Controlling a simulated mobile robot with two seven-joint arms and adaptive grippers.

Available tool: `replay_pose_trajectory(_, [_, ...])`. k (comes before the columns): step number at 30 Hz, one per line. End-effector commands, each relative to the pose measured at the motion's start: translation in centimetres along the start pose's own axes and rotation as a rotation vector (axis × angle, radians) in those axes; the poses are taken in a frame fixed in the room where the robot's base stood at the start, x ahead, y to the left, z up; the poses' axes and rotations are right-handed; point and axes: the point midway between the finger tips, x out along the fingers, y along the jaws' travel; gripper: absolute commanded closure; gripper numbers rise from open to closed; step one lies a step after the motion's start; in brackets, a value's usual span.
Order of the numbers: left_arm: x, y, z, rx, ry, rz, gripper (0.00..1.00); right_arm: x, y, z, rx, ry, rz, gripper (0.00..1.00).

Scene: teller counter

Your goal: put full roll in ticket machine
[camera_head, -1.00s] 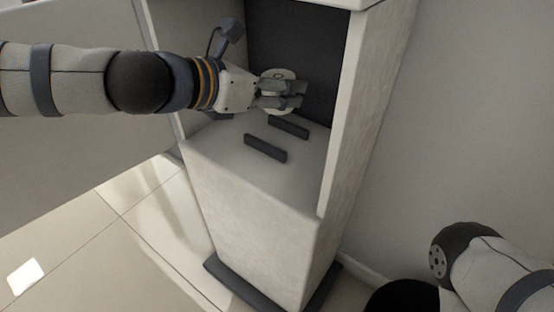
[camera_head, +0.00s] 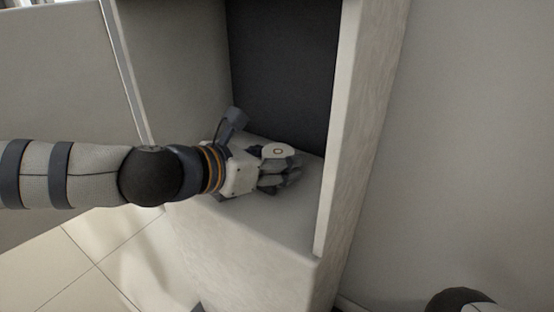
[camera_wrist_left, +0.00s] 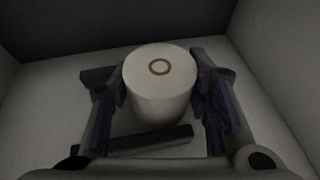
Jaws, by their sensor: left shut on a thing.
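The full roll (camera_head: 279,150) is a white paper cylinder with a brown ring at its core. My left gripper (camera_head: 282,172) is shut on it, one finger on each side, inside the open ticket machine (camera_head: 240,258). In the left wrist view the roll (camera_wrist_left: 161,95) is upright between the fingers (camera_wrist_left: 162,100). It is between two dark bars (camera_wrist_left: 148,139) on the machine's pale floor. I cannot tell whether its underside touches the floor. In the head view the gripper hides the bars. My right gripper is out of view.
The machine's dark back panel (camera_head: 285,70) is behind the roll. Its right side wall (camera_head: 345,150) and left inner wall (camera_head: 180,75) bound the compartment. A pale panel (camera_head: 55,85) stands at the left. The tiled floor (camera_head: 75,265) is below.

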Motion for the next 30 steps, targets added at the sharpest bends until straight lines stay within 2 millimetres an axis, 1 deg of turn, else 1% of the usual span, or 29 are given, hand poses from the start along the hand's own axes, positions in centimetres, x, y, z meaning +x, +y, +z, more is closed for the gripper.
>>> replay_pose_trajectory(1, [0.1, 0.0, -0.1, -0.001, 0.001, 0.000, 0.51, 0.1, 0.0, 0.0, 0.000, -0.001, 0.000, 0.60])
replay_pose_trajectory(2, [0.0, 0.0, -0.1, 0.000, 0.000, 0.000, 0.44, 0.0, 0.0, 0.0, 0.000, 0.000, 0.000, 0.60])
replay_pose_trajectory(3, [0.0, 0.0, -0.1, 0.000, 0.000, 0.000, 0.36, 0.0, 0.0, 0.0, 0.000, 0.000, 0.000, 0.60])
replay_pose_trajectory(11, [0.0, 0.0, -0.1, 0.000, 0.000, 0.000, 0.36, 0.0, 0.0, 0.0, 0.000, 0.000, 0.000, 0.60])
replay_pose_trajectory(14, [-0.2, 0.0, 0.4, 0.002, -0.001, 0.000, 0.36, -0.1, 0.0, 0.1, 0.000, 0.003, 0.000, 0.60])
replay_pose_trajectory(17, [-1.6, 0.1, 0.5, 0.000, -0.001, 0.002, 0.36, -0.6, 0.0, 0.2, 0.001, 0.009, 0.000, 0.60])
replay_pose_trajectory(24, [-7.8, 0.1, 0.8, 0.001, -0.003, 0.004, 0.36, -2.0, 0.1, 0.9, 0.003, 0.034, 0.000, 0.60])
replay_pose_trajectory(27, [-10.0, 0.1, 0.7, 0.001, -0.002, 0.003, 0.36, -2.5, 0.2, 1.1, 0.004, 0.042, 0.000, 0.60])
replay_pose_trajectory(30, [-11.4, 0.1, 0.5, 0.000, -0.001, 0.002, 0.36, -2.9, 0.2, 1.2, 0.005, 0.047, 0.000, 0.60])
